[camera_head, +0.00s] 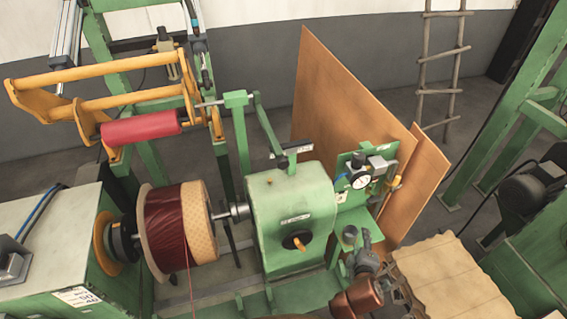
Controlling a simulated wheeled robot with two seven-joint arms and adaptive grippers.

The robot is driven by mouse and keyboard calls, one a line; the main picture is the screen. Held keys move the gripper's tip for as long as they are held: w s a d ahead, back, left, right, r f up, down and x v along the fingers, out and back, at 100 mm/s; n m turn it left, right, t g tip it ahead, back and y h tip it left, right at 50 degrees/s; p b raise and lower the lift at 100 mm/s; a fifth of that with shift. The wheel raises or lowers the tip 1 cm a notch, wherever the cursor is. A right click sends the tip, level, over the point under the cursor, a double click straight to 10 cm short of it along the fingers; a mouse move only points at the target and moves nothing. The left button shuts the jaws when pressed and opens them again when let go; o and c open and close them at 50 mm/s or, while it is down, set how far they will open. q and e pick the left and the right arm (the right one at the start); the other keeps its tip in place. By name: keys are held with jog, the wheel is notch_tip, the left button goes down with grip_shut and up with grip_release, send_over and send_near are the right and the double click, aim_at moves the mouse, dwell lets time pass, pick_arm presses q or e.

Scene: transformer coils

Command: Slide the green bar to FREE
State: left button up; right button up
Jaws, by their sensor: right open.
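A slanted green bar (266,126) stands above the green gearbox housing (290,210) in the middle. Its lower end is by a black handle-like piece (282,161) and a white label (299,149). The label's lettering is too small to read, so I cannot tell which position the bar is in. My right gripper (362,244) is low, right of the housing. It is open, with nothing seen between its fingers, and it is apart from the green bar. My left gripper is not in view.
A spool of dark red wire (180,228) sits left of the housing. A gauge panel (362,178) stands on its right, close above my right gripper. Brown boards (340,105) lean behind. A red roller (140,128) hangs at upper left. A tan cloth-like surface (450,280) is at lower right.

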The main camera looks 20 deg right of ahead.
aim_at(284, 166)
jog(key=w+a+r+n+t, duration=0.45)
jog(key=w+r+n, duration=0.2)
jog(key=r, duration=0.45)
jog(key=w+a+r+n+t+y, duration=0.2)
jog(key=a+r+n+t+y, duration=0.15)
jog(key=a+r+n, duration=0.5)
jog(key=w+a+r+n+t+y, duration=0.25)
jog(key=a+r+n+t, duration=0.2)
jog(key=a+n, duration=0.6)
jog(key=shift+n+g+y, duration=0.25)
jog(key=shift+n+y, duration=0.15)
jog(key=shift+n, duration=0.05)
jog(key=p+x, duration=0.1)
jog(key=x, duration=0.3)
jog(key=r+p+x, duration=0.1)
jog(key=shift+w+d+r+p, duration=0.15)
jog(key=shift+d+p, duration=0.2)
jog(key=shift+w+r, duration=0.1)
jog(key=shift+w, duration=0.5)
jog(key=shift+c, duration=0.4)
grip_shut()
